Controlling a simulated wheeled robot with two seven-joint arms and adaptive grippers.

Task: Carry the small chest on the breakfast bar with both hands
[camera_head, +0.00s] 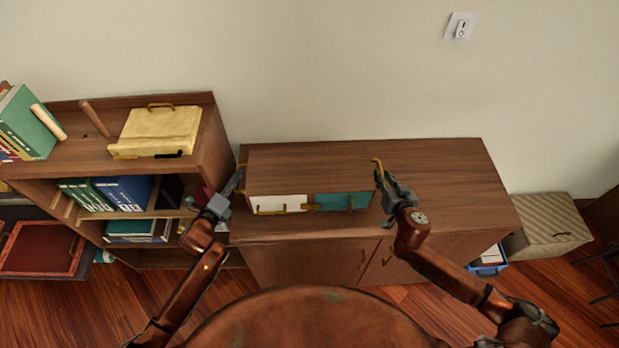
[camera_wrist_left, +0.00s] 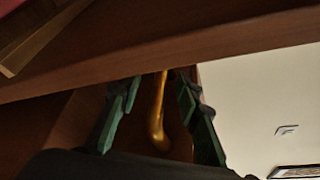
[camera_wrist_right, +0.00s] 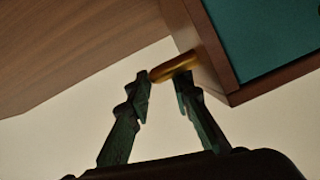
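The small chest (camera_head: 310,166) is a brown wooden box with a white drawer front (camera_head: 280,204) and a teal drawer front (camera_head: 342,201). It stands upright on the brown cabinet top, with a brass handle on each side. My left gripper (camera_head: 237,180) is at its left side; in the left wrist view the open fingers (camera_wrist_left: 160,105) stand on either side of the left brass handle (camera_wrist_left: 157,120). My right gripper (camera_head: 384,183) is at its right side; in the right wrist view its fingers (camera_wrist_right: 162,88) are open, with the right brass handle (camera_wrist_right: 174,68) at the fingertips.
The cabinet top (camera_head: 450,190) is bare to the right of the chest. A bookshelf (camera_head: 218,150) with books and a yellow box (camera_head: 158,130) stands close on the left. A striped box (camera_head: 548,225) and a blue bin (camera_head: 489,268) are on the floor at right.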

